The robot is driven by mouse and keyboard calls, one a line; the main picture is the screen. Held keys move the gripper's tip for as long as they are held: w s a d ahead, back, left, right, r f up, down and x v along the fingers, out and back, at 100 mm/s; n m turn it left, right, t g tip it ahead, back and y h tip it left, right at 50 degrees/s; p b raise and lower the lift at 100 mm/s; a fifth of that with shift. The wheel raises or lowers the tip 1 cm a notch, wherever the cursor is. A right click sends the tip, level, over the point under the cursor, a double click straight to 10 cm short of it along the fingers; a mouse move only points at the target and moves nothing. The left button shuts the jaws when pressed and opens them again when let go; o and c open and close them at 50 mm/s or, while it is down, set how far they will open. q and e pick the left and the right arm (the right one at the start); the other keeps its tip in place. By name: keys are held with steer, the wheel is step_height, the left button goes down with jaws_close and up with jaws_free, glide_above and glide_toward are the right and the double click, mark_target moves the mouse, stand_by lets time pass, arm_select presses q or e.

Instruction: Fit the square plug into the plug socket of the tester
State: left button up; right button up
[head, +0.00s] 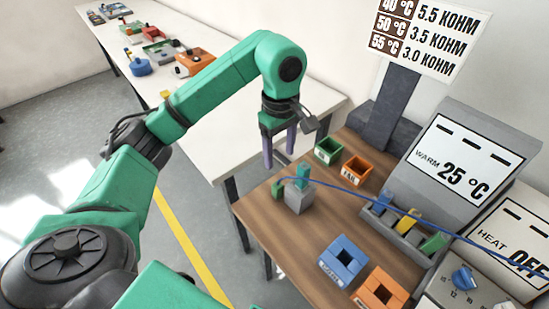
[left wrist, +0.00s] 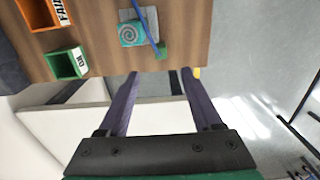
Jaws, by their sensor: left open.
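A small green block (head: 278,188), which looks like the square plug, sits at the end of a blue cable (head: 350,193), beside a grey block with a teal top (head: 299,201). In the left wrist view the green plug (left wrist: 162,50) lies just beyond my fingertips, near the table edge. My left gripper (head: 279,160) is open and empty, pointing down above and behind the plug; its two purple fingers also show in the left wrist view (left wrist: 161,73). The grey tester (head: 462,150) reads WARM 25 °C. I cannot make out which opening is the plug socket. My right gripper is not in view.
A grey rack (head: 395,228) holds blue, yellow and green pieces before the tester. Green (head: 328,150) and orange (head: 357,170) bins stand at the back; blue (head: 343,262) and orange (head: 380,291) boxes stand in front. A HEAT OFF panel (head: 512,238) is at right.

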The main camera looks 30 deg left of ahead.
mark_target(279, 186)
arm_select(q)
step_height(279, 186, down, 14)
steer(key=p, duration=0.5)
steer(key=shift+s+f, duration=0.1)
steer(key=shift+f, duration=0.15)
jaws_close()
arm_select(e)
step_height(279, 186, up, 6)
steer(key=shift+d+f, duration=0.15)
